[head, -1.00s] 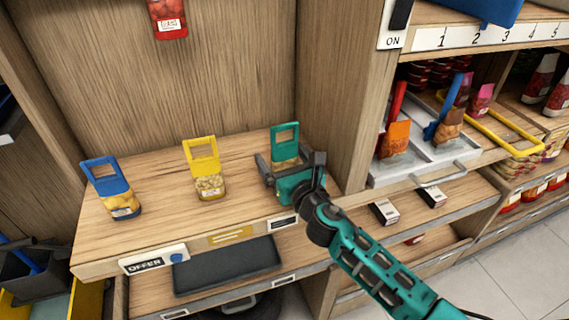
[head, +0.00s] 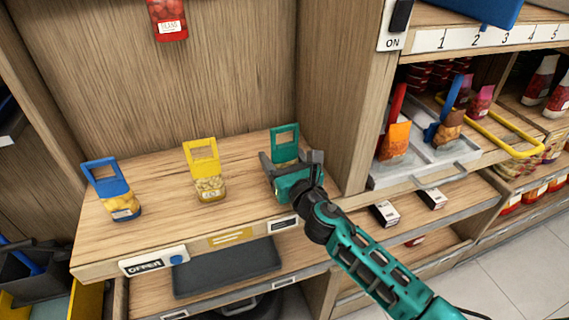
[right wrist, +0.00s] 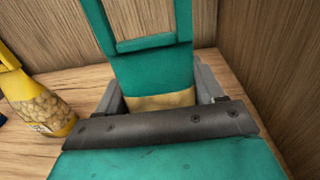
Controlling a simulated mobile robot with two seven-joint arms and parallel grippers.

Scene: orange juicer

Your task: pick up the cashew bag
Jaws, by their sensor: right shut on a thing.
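A bag with a green cut-out handle top (head: 285,154) stands at the right end of the wooden shelf. My right gripper (head: 290,164) is shut on this bag, with one finger on each side. In the right wrist view the green top (right wrist: 152,75) rises upright between the grey fingers (right wrist: 160,96), and a tan strip of the bag shows below it. The gripper body hides the lower bag, so I cannot tell whether it touches the shelf. No label on it is readable. My left gripper is not in view.
A yellow-topped bag of nuts (head: 208,186) stands left of the gripper, and a blue-topped bag (head: 121,206) farther left. A wooden side wall (head: 335,90) is close on the right. The shelf (head: 160,180) has bare room between the bags.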

